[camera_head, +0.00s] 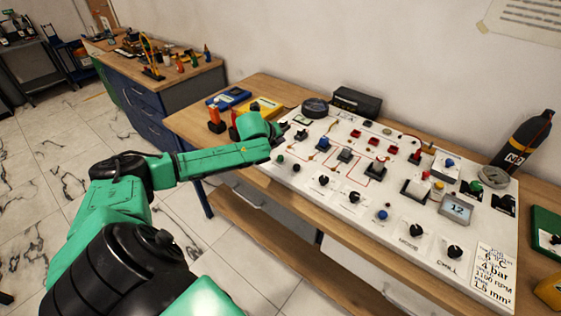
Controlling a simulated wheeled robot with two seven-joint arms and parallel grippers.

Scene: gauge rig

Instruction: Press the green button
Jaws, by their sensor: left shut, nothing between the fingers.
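My left gripper (281,133) is at the left edge of the white control panel (330,213), at the end of my green arm. Its dark fingers are small in the picture, shut and empty. I cannot tell whether the fingers touch the panel. A larger green knob or button (475,186) sits on a dark base at the panel's right side, far from the gripper. My right gripper is not in view.
The panel lies on a wooden bench (260,88) and carries several knobs, red switches (372,148) and a small display (457,208). A black bottle (524,138) stands behind its right end. Yellow and blue meters (259,107) lie behind my forearm.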

